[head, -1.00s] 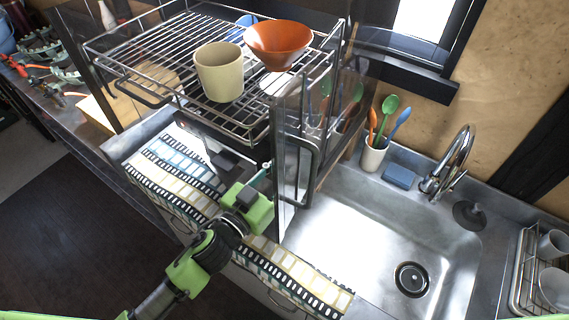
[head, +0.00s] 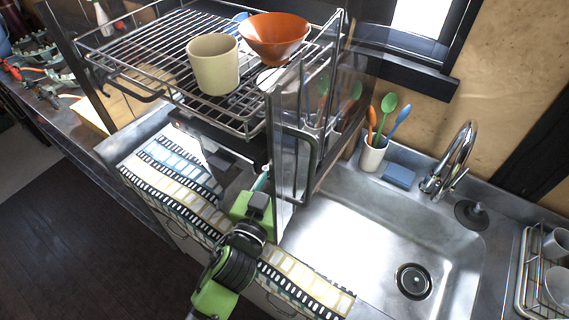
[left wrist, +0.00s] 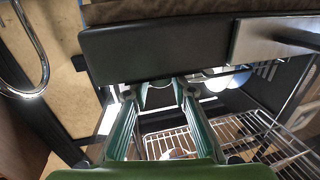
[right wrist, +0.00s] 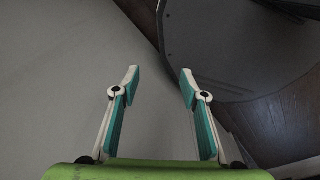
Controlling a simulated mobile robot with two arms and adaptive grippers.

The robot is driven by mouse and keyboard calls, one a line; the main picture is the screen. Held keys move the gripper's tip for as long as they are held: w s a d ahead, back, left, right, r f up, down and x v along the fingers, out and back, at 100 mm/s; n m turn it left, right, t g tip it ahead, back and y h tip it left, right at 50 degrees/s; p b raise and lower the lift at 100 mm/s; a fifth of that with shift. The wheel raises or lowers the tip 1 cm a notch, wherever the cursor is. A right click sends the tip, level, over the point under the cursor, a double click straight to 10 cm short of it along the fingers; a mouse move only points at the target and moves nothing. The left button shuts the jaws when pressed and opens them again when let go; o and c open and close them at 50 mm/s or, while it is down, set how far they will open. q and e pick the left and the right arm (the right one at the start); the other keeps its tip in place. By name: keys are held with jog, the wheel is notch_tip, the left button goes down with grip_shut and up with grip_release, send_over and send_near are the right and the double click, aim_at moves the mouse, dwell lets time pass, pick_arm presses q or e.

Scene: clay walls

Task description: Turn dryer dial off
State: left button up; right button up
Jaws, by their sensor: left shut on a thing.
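The dish dryer is a metal frame with wire racks (head: 165,60) and a glass door (head: 297,140) standing open at its right side. My left gripper (head: 262,178) is at the dryer's lower front, beside the door. In the left wrist view its two green fingers (left wrist: 158,92) reach to the edge of a dark panel (left wrist: 165,48) and close on a small part there. I take that part to be the dial; it is mostly hidden by the fingertips, so its setting cannot be read. My right gripper (right wrist: 158,78) is open and empty, over grey floor.
A beige cup (head: 214,66) and an orange bowl (head: 274,36) stand on the upper rack. A patterned mat (head: 180,195) lies on the counter below. The sink (head: 360,235) is to the right, with a spoon holder (head: 373,156), a blue sponge (head: 399,175) and a faucet (head: 452,160) behind.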

pick_arm(q)
jog(key=o, duration=1.1)
jog(key=v, duration=1.2)
jog(key=shift+a, duration=0.1)
